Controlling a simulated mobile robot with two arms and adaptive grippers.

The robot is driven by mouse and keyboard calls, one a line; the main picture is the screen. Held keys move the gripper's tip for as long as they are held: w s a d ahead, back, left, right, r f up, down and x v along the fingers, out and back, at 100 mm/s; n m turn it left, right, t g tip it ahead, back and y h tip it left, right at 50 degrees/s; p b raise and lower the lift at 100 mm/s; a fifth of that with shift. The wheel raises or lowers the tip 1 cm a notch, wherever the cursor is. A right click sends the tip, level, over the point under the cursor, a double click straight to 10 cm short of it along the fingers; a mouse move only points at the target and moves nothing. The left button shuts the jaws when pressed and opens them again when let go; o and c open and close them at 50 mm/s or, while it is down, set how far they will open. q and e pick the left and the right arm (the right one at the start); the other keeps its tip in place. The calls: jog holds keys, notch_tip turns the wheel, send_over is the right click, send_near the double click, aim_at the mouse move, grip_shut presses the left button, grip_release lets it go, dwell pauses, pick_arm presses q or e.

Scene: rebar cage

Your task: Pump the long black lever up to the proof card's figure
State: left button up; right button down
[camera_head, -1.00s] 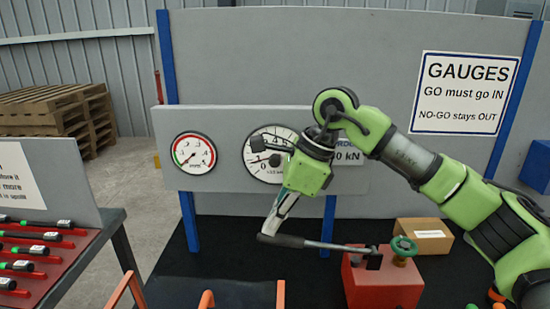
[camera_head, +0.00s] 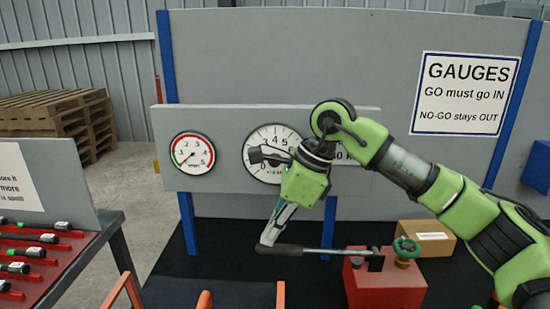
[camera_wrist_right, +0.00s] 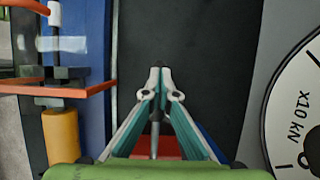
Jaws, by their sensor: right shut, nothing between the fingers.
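The long black lever (camera_head: 285,250) lies almost level, its dark grip end to the left and its shaft running right to the red pump body (camera_head: 385,288). My right gripper (camera_head: 264,246) is shut and empty, its fingertips at the top of the grip's left end. In the right wrist view the closed fingertips (camera_wrist_right: 159,74) meet, and a thin grey rod shows between the fingers. The large dial (camera_head: 258,142) is partly covered by my right arm, and its needle cannot be read. The proof card (camera_head: 343,157) is mostly hidden behind the arm. My left gripper is out of view.
A green handwheel (camera_head: 405,247) sits on the pump, with a cardboard box (camera_head: 428,240) behind it. A small red-rimmed gauge (camera_head: 192,153) is on the panel. Orange bars (camera_head: 122,288) stand at the front. A red rack (camera_head: 35,262) is at left.

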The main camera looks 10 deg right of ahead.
jog(key=shift+f, duration=0.1)
jog(key=shift+f+b, duration=0.5)
jog(key=shift+f, duration=0.1)
jog(key=shift+r, duration=0.2)
jog(key=p+v, duration=0.3)
jog(key=v, duration=0.1)
jog(key=shift+a+r, duration=0.25)
jog(key=shift+a, duration=0.05)
pick_arm(q)
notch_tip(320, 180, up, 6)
jog(key=p, duration=0.4)
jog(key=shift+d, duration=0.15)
pick_arm(e)
jog(key=v, duration=0.6)
jog(key=shift+w+a+r, duration=0.15)
jog(key=shift+a+r, duration=0.15)
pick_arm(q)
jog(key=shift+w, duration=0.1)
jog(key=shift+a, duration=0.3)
